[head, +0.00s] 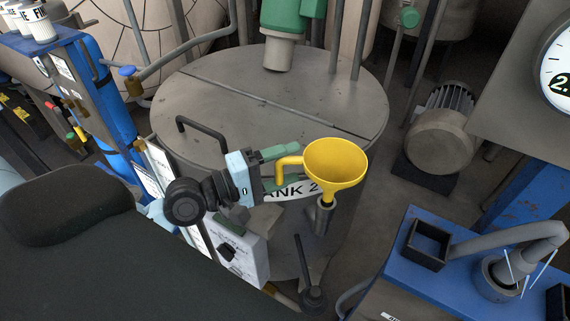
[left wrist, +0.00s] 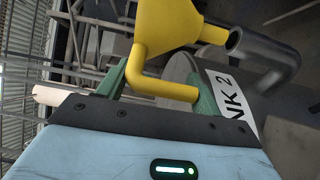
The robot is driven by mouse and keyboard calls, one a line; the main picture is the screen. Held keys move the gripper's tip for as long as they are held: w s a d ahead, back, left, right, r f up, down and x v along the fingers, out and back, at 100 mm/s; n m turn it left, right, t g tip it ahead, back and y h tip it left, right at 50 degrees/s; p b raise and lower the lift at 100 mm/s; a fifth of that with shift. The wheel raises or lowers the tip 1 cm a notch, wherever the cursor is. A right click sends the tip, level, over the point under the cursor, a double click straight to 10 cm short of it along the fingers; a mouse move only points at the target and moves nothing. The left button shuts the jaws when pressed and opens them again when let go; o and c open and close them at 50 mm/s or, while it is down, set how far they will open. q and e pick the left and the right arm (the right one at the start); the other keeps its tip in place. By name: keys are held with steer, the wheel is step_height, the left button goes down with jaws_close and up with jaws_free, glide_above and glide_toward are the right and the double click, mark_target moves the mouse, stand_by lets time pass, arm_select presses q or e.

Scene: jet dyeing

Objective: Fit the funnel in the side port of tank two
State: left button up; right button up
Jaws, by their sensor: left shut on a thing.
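The yellow funnel (head: 336,165) is upright with its wide mouth facing up. My left gripper (head: 294,168), with green fingers, is shut on the funnel's bent side handle. The side port (head: 322,217) is a grey pipe stub on the near right side of tank two (head: 240,100), directly below the funnel. The spout's lower end is at the port's mouth; I cannot tell how far it is inside. In the left wrist view the funnel (left wrist: 172,40) narrows toward the open end of the port pipe (left wrist: 268,52). My right gripper is not in view.
The "TANK 2" label (head: 292,193) is partly hidden behind the gripper. A blue bench (head: 440,285) with a small black tray (head: 426,244) and a grey hose stands at the lower right. A motor (head: 442,130) stands right of the tank. A bent black handle (head: 202,130) rises from the lid.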

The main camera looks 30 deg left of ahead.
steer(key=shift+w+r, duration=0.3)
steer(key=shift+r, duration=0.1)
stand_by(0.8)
arm_select(q)
steer(key=shift+p, duration=0.4)
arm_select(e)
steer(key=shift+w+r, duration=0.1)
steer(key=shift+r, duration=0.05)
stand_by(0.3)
